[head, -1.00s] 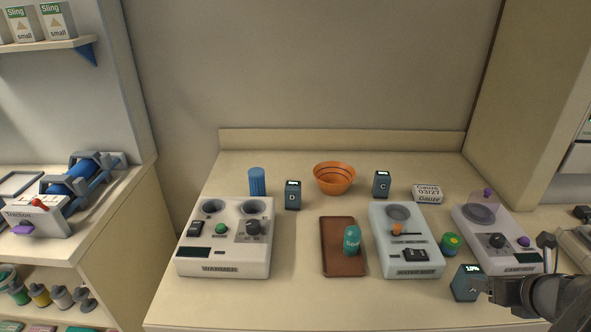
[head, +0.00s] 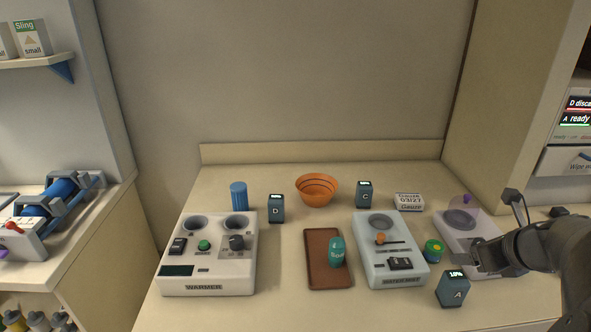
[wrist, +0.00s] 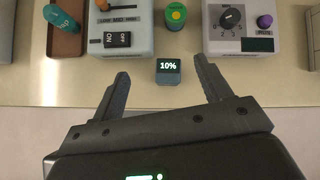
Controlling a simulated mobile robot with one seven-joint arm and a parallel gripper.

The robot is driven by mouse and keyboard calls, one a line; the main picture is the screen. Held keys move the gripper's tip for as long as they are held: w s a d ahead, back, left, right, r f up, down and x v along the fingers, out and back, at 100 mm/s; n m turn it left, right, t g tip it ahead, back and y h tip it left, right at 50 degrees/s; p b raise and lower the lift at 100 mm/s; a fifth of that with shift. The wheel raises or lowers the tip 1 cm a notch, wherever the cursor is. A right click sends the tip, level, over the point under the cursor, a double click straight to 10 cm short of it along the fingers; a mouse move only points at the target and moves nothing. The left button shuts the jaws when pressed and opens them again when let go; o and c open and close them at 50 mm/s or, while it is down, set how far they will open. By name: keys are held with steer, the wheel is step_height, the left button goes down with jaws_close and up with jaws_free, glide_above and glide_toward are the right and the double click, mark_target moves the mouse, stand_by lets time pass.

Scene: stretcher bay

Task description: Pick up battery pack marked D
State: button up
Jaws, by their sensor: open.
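The battery pack marked D (head: 276,209) is a small dark blue-grey block with a lit top screen. It stands upright on the counter behind the warmer, right of a blue ribbed cylinder, in the head view. My gripper (head: 480,256) is far to its right, above the counter's right part, open and empty. In the wrist view my gripper's (wrist: 163,84) two fingers are spread apart. The pack marked A (head: 452,290) stands near the front edge; its 10% screen (wrist: 168,66) shows just beyond the fingers. Pack D is not in the wrist view.
Pack C (head: 364,195) stands at the back, right of an orange bowl (head: 316,190). The warmer (head: 207,270), a brown tray (head: 318,281) with a teal bottle, and a grey device (head: 391,268) fill the middle. A wall (head: 525,100) bounds the right.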

steer(key=w+a+n+g+y, duration=0.1)
steer(key=w+a+n, duration=0.2)
steer(key=w+n, duration=0.35)
steer(key=w+a+n+g, duration=0.1)
steer(key=w+a+n, duration=0.35)
steer(key=w, duration=0.25)
steer(key=n+g+h, duration=0.2)
steer(key=n, duration=1.9)
glide_above(277, 207)
step_height(277, 207, down, 5)
steer(key=x, duration=1.1)
steer(key=shift+s+a+f, duration=0.2)
steer(key=shift+s+a, duration=0.2)
steer(key=shift+r, duration=0.1)
steer(key=c, duration=1.4)
